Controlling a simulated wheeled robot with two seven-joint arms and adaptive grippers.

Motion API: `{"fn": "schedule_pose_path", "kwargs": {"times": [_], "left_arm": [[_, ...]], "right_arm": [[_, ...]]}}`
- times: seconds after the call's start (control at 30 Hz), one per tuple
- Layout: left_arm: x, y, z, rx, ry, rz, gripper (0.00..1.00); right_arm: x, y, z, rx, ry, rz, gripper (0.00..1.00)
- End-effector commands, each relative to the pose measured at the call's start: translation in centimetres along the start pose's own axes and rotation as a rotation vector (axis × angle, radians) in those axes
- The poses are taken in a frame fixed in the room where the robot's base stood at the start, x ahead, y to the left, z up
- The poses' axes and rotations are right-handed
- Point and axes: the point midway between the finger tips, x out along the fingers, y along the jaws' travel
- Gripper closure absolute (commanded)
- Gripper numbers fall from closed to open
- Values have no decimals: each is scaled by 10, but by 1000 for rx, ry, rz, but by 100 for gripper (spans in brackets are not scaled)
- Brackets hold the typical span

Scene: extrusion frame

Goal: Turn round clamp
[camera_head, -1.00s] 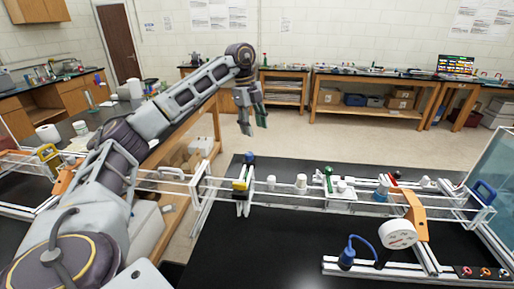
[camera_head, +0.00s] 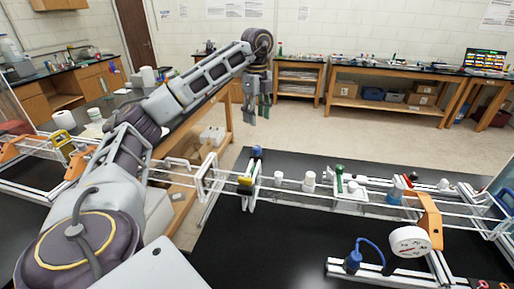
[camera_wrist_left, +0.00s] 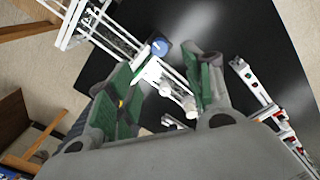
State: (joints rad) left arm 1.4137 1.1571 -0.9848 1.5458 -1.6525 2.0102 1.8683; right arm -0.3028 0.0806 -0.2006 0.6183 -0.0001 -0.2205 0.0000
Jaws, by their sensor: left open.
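A clamp-like fitting with a round blue knob (camera_head: 257,152) and a yellow block (camera_head: 245,181) stands on the near-left end of the white rail frame (camera_head: 290,203). I cannot tell for sure whether it is the round clamp. A blue round knob also shows in the left wrist view (camera_wrist_left: 160,47), beyond the fingers. My left gripper (camera_head: 257,118) hangs fingers down above and behind the black bench in the head view. Its green-padded fingers (camera_wrist_left: 168,72) are apart with nothing gripped between them. My right gripper is out of view.
A white round gauge (camera_head: 409,242) with an orange bracket (camera_head: 430,215) and a blue plug with a cable (camera_head: 353,260) stand at the right. White knobs and a green-topped fitting (camera_head: 339,172) sit along the rails. The black bench top (camera_head: 270,245) is bare in front.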

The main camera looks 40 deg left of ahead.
Motion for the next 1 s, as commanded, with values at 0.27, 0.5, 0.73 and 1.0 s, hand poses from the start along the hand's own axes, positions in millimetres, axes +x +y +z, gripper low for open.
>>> {"fn": "schedule_pose_path", "kwargs": {"times": [0.27, 0.5, 0.73, 1.0], "left_arm": [[18, 0, 0, 1, 1, 1, 49], [36, 0, -1, 2, 0, 2, 49], [52, 0, 0, 1, 1, 1, 49], [75, 0, 0, 1, 0, 2, 49]], "right_arm": [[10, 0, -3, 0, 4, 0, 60], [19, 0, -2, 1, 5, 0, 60], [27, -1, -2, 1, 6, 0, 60], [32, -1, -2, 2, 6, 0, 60]]}}
